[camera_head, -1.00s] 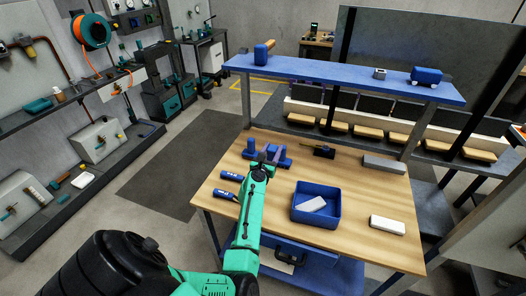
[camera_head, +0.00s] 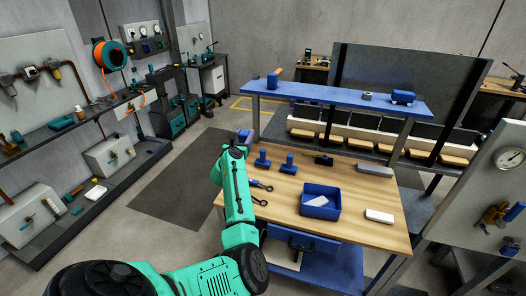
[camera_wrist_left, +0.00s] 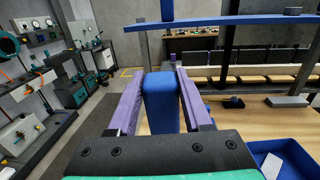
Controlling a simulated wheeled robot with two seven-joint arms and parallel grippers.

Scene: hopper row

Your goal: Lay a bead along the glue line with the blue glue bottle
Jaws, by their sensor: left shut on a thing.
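My left gripper (camera_head: 243,138), with purple fingers, is above the table's far left corner. In the left wrist view it (camera_wrist_left: 160,82) is shut on a blue block-like body (camera_wrist_left: 161,104), which I take for the blue glue bottle. Its nozzle and lower end are hidden. Two other blue upright pieces with wide bases, one on the left (camera_head: 262,160) and one on the right (camera_head: 288,163), stand on the table. I cannot make out a glue line. My left arm covers the table's left side. My right gripper is not in view.
The wooden table (camera_head: 345,232) holds a blue bin (camera_head: 321,211) with a pale piece inside, a white block (camera_head: 379,216), a grey block (camera_head: 374,170), a black tool (camera_head: 324,160) and dark looped handles (camera_head: 261,186). A blue shelf (camera_head: 335,97) spans behind.

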